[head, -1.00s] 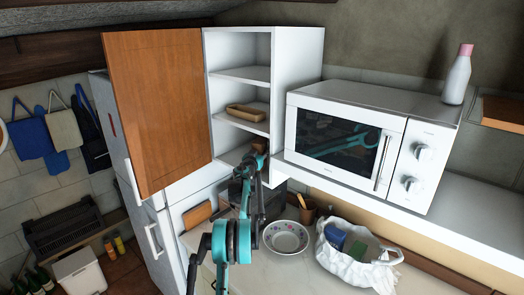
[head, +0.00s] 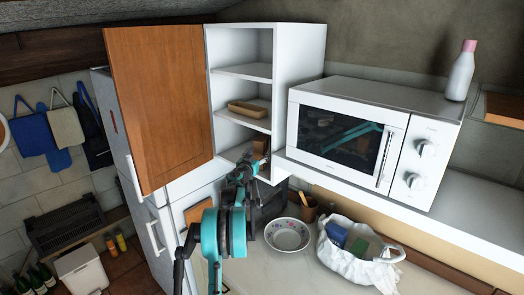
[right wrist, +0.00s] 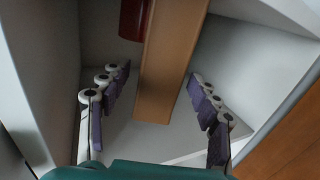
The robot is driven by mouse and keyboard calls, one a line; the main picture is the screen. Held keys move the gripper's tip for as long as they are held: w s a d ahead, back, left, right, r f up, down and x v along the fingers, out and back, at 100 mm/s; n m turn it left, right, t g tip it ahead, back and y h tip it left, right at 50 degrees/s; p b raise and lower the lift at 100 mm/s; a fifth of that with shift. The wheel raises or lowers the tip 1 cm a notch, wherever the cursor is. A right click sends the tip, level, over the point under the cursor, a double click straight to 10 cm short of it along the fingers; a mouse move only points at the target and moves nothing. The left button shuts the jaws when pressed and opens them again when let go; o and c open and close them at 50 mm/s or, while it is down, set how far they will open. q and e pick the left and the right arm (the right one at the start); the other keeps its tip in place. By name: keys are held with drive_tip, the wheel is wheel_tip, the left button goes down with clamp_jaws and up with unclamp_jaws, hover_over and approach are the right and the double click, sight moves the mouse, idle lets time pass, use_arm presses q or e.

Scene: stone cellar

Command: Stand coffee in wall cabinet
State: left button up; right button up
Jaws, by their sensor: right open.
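The coffee, seen as a brown upright block (head: 260,144), stands in the lowest compartment of the open white wall cabinet (head: 300,65). In the right wrist view the brown pack (right wrist: 172,60) rests on the compartment floor between my spread fingers, with gaps on both sides. My right gripper (head: 249,160) is open at the front of that compartment, just short of the pack; its fingers (right wrist: 155,110) also show in the wrist view. The gripper and arm hide part of the compartment floor. My left gripper is not in view.
The wooden cabinet door (head: 160,105) stands open to the left. A tan tray (head: 248,109) lies on the middle shelf. A dark red object (right wrist: 132,18) is beside the pack. A microwave (head: 350,135) stands right of the cabinet; a bowl (head: 287,234) and bag (head: 345,262) sit below.

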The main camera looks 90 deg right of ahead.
drive_tip(key=v, duration=0.4)
drive_tip(key=shift+w+a, duration=0.1)
drive_tip(key=shift+a, duration=0.25)
